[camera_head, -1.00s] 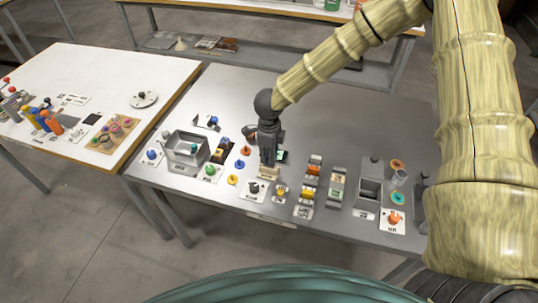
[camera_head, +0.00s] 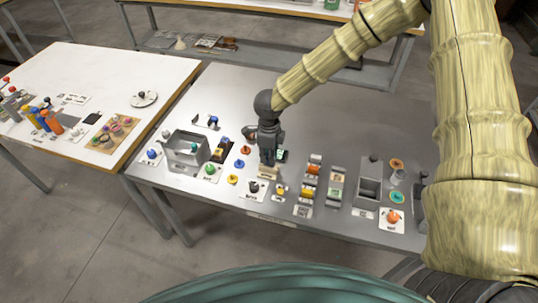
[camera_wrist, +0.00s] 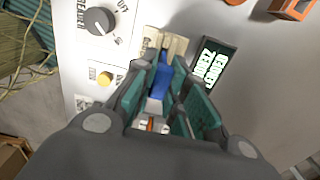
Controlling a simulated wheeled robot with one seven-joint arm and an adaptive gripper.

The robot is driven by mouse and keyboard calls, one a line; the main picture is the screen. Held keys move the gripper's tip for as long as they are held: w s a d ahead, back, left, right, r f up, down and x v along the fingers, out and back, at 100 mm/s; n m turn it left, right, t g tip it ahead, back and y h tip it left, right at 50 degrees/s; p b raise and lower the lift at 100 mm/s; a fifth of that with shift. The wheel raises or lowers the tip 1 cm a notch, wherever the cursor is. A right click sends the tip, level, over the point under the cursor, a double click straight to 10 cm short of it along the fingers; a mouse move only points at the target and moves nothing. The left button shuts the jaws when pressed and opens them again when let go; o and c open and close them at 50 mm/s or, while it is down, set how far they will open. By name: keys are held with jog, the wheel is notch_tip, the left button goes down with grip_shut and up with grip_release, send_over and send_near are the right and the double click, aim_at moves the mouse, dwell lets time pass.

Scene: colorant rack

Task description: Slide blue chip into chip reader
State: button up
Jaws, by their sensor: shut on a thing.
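The blue chip (camera_wrist: 162,82) is a narrow blue piece between the fingers of my gripper (camera_wrist: 166,76) in the wrist view. My gripper is shut on it, and the fingers hide its sides. The beige chip reader (camera_wrist: 172,44) lies just past the fingertips, with the chip's far end at or very near it. I cannot tell whether the chip is in its slot. In the head view, my gripper (camera_head: 268,157) points down over the reader (camera_head: 268,172) near the table's front edge and hides the chip. A dark display with green text (camera_wrist: 212,62) is beside the reader.
A black knob (camera_wrist: 99,20) marked OFF and a yellow button (camera_wrist: 104,78) are close to the reader. A grey bin (camera_head: 187,147) and coloured pieces stand left. Block racks (camera_head: 311,178) and a grey box (camera_head: 368,186) stand right. The table's back is clear.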

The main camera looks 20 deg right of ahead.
jog(key=shift+f+b, duration=0.4)
jog(key=shift+f, duration=1.05)
jog(key=shift+r, duration=0.15)
dwell(0.3)
jog(key=shift+r+p, duration=1.4)
jog(key=shift+p, duration=0.3)
jog(key=shift+p, duration=0.3)
jog(key=shift+f+b, duration=0.55)
jog(key=shift+f, duration=1)
dwell(0.6)
jog(key=shift+r, duration=0.15)
jog(key=shift+r+p, duration=1.45)
jog(key=shift+p, duration=0.1)
jog(key=shift+s+f, duration=0.1)
